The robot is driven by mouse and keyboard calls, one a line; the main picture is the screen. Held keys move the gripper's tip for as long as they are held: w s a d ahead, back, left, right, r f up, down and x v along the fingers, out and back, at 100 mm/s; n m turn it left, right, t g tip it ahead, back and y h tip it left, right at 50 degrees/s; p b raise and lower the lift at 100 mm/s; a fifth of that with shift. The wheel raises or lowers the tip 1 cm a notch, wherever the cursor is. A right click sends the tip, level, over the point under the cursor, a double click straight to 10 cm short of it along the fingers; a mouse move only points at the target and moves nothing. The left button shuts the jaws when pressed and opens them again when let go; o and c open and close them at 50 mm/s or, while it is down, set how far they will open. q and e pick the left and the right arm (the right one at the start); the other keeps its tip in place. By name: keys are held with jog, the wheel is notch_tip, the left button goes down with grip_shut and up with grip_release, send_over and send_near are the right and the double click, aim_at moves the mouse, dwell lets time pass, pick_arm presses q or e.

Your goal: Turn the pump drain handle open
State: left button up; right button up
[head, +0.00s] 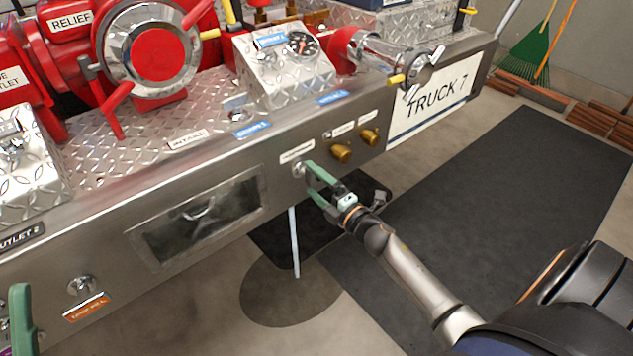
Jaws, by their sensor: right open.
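The bumper's steel front panel carries a small silver fitting (298,170) below a white label (297,151) too small to read; it appears to be the pump drain handle. My right gripper (309,177) has green fingers spread apart, with their tips at the panel just right of this fitting. The upper fingertip is close to it or touching; I cannot tell which. The fingers partly cover that spot, so the handle's angle is unclear.
A thin pale vertical streak (294,240), rod or water, hangs below the bumper. Two brass fittings (341,153) (369,137) are right of the handle, and a silver knob (82,286) is far left. The dark floor mat (500,180) is clear.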

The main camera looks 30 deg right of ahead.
jog(key=shift+s, duration=0.45)
pick_arm(q)
jog(key=w+f+n+y, duration=0.1)
jog(key=w+f+n+y+p, duration=0.1)
jog(key=f+y, duration=0.1)
jog(key=w+f+n+y+p, duration=0.1)
jog(key=w+n+y, duration=0.1)
jog(key=shift+a+f, duration=0.15)
jog(key=shift+a, duration=0.25)
pick_arm(e)
jog(key=s+d, duration=0.1)
jog(key=s, duration=1)
jog(key=shift+s, duration=0.3)
